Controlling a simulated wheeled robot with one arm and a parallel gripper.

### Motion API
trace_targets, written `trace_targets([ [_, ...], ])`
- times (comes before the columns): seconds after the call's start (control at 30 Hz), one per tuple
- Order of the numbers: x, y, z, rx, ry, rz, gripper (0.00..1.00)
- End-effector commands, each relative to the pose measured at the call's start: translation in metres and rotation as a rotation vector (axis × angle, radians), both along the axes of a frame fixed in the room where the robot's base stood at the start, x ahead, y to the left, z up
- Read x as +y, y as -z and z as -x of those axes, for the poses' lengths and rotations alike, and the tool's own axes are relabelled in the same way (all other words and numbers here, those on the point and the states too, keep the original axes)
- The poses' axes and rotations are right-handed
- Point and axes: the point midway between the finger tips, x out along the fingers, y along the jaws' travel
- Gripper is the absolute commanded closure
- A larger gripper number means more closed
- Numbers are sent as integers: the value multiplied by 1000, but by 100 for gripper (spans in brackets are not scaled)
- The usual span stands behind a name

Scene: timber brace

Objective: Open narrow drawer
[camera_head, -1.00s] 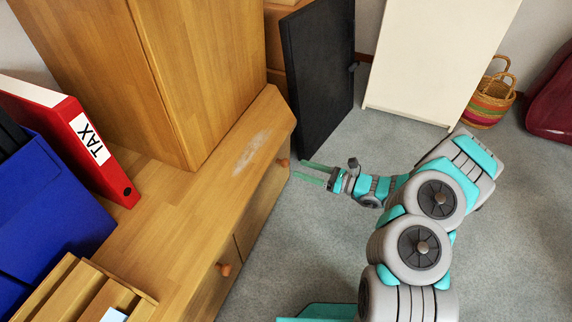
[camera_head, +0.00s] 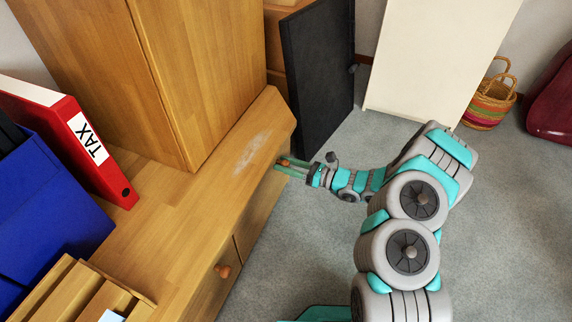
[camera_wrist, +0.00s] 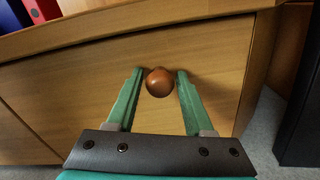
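The narrow drawer (camera_wrist: 75,80) is a wooden front under the cabinet's top ledge, and it looks shut. Its round orange-brown knob (camera_wrist: 159,82) sits between the two green fingers of my gripper (camera_wrist: 160,85) in the wrist view. A gap shows on each side of the knob, so my gripper is open around it. In the head view my gripper (camera_head: 283,166) reaches the drawer front from the right, with the knob (camera_head: 285,162) between its fingers. A second drawer front (camera_head: 212,285) with its own knob (camera_head: 223,271) is nearer the bottom of the head view.
A tall wooden cabinet (camera_head: 190,70) stands on the ledge. A red TAX binder (camera_head: 75,130), a blue box (camera_head: 45,210) and a wooden crate (camera_head: 75,295) are on the left. A black panel (camera_head: 320,75) stands close beyond my gripper. Grey floor (camera_head: 300,240) is free before the drawers.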

Motion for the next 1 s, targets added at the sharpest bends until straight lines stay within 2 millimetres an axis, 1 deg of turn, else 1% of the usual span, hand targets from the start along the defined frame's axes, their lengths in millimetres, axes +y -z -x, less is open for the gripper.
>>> trace_targets([
  [0.03, 0, 0, 0, 0, 0, 0, 55],
  [0.07, 0, 0, 0, 0, 0, 0, 58],
  [0.43, 0, 0, 0, 0, 0, 0, 100],
  [1.0, 0, 0, 0, 0, 0, 0, 100],
])
